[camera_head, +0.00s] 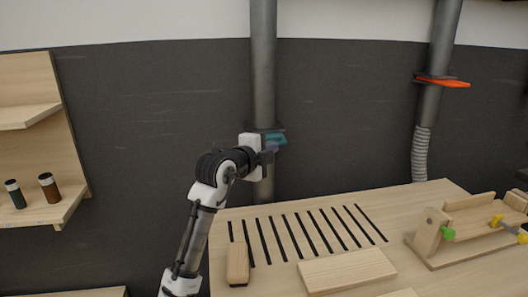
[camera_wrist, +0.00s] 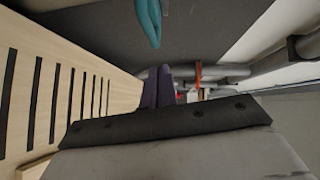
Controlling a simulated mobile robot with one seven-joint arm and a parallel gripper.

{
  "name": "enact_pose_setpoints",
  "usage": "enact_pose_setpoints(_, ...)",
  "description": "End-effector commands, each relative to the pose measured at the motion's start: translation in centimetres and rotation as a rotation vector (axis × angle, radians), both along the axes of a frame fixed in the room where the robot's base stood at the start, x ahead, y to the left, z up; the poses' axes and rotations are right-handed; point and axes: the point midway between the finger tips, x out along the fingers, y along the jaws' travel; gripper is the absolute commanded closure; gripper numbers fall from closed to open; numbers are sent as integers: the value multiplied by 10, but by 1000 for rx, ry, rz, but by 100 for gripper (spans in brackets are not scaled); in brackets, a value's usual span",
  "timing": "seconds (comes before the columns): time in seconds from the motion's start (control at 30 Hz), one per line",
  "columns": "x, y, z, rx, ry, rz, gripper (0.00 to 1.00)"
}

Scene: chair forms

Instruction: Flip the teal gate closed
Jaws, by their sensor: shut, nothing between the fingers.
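The teal gate (camera_head: 276,138) is on the grey vertical pipe (camera_head: 263,80) behind the table, sticking out to the pipe's right. In the wrist view part of the teal gate (camera_wrist: 149,18) hangs at the top edge, to one side of my fingers. My gripper (camera_head: 270,154) is just below the teal gate in the head view, in front of the pipe. Its purple fingers (camera_wrist: 158,84) are together with nothing between them. In the wrist view there is a gap between the fingers and the gate. My wrist hides part of the pipe.
An orange gate (camera_head: 442,82) sits on a second pipe (camera_head: 433,55) at the right. The slotted wooden table (camera_head: 380,206) lies below, with a wooden block (camera_head: 238,262), a flat board (camera_head: 346,270) and a wooden jig (camera_head: 470,232). A shelf (camera_head: 60,212) with two jars stands left.

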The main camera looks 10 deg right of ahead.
Motion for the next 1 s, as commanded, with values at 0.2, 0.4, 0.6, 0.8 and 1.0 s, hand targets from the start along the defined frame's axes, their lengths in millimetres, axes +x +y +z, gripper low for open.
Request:
enact_pose_setpoints(0.2, -37, 38, 3, 1, -4, 2, 100)
enact_pose_setpoints(0.4, -60, 61, 10, 1, -2, 1, 100)
enact_pose_setpoints(0.6, -69, 71, 13, 1, 0, -1, 100)
enact_pose_setpoints(0.8, -70, 71, 14, 1, 0, -1, 100)
enact_pose_setpoints(1.0, -69, 76, 19, -23, -8, 15, 100)
